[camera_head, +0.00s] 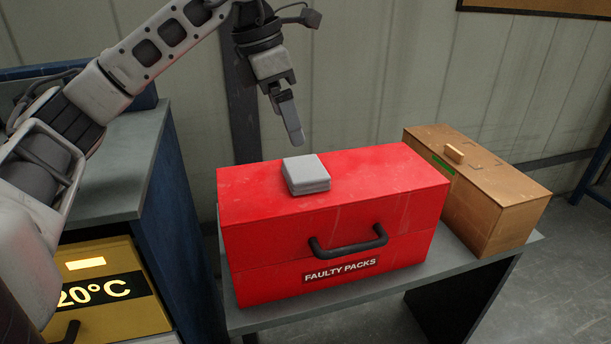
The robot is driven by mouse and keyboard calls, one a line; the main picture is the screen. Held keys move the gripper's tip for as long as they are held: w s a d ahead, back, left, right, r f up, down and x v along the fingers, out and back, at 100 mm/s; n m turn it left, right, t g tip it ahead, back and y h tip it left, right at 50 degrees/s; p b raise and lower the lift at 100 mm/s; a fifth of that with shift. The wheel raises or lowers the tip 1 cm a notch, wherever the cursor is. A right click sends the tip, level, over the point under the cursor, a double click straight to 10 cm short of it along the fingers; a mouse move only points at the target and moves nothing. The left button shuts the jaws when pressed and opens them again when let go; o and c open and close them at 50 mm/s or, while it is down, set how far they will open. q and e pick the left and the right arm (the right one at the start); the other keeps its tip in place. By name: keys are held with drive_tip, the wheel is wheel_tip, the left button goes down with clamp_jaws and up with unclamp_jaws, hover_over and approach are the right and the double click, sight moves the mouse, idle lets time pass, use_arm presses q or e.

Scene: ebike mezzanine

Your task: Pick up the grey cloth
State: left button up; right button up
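The grey cloth (306,175) is a small folded square stack lying flat on top of the red box (345,222), left of the middle of its lid. My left gripper (296,138) hangs just above and behind the cloth, its fingers pointing down. It is apart from the cloth in the picture. I see the fingers nearly edge-on, so I cannot tell whether they are open or shut. The cloth lies clear below the fingertips. My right gripper is not in view.
The red box has a dark front handle (348,246) and a "FAULTY PACKS" label. A wooden box (490,200) stands close on its right on the grey table (483,262). A blue cabinet (165,200) with a yellow "20°C" front (105,290) stands left. A corrugated wall (400,80) rises behind.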

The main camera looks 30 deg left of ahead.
use_arm(q)
hover_over(304, 167)
drive_tip(key=a, duration=0.2)
drive_tip(key=f, duration=0.2)
drive_tip(key=s+f, duration=0.1)
drive_tip(key=f, duration=0.1)
drive_tip(key=shift+d+f, duration=0.1)
drive_tip(key=shift+d, duration=0.05)
drive_tip(key=x, duration=0.5)
drive_tip(key=shift+d+f, duration=0.1)
drive_tip(key=shift+d, duration=0.15)
drive_tip(key=c, duration=0.9)
